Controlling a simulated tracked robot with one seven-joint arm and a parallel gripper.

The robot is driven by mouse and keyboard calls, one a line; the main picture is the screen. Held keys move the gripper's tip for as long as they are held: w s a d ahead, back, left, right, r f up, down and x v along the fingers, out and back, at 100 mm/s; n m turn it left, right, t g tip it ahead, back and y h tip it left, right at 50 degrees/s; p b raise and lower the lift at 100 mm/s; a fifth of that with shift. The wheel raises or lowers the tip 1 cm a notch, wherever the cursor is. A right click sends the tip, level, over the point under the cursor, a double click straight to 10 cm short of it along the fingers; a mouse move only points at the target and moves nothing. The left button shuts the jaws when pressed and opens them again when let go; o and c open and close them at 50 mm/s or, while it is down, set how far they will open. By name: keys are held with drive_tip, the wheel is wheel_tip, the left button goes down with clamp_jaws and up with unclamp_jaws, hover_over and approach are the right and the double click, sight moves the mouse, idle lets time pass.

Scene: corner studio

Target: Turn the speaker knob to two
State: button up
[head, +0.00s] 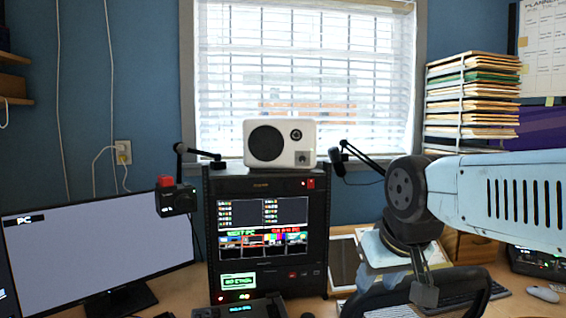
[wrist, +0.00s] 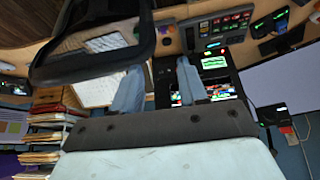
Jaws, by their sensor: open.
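The white speaker (head: 281,160) stands on top of a black equipment rack in front of the window in the head view. It has a large dark round cone on its left. The knob's setting is too small to read. My gripper (wrist: 158,68) shows in the wrist view with its two pale blue fingers apart and nothing between them. In the head view my arm reaches in from the right, and its end is low, right of the speaker and apart from it.
The black rack (head: 208,240) carries a lit screen. A black jointed arm (head: 362,158) is right of the speaker, and another with a small red-topped device (head: 178,198) is left. A monitor (head: 95,245) stands at left. A paper-filled shelf (head: 470,110) is at right.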

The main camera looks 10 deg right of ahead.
drive_tip(key=shift+a, duration=0.15)
drive_tip(key=shift+o, duration=0.4)
drive_tip(key=shift+o, duration=0.4)
drive_tip(key=shift+w+a+r, duration=0.1)
drive_tip(key=shift+w, duration=0.15)
drive_tip(key=m+t+h, duration=0.2)
drive_tip(key=t+h, duration=0.2)
drive_tip(key=t, duration=0.8)
approach(303, 160)
drive_tip(key=shift+m, duration=0.3)
drive_tip(key=x, duration=0.8)
drive_tip(key=shift+w, duration=0.3)
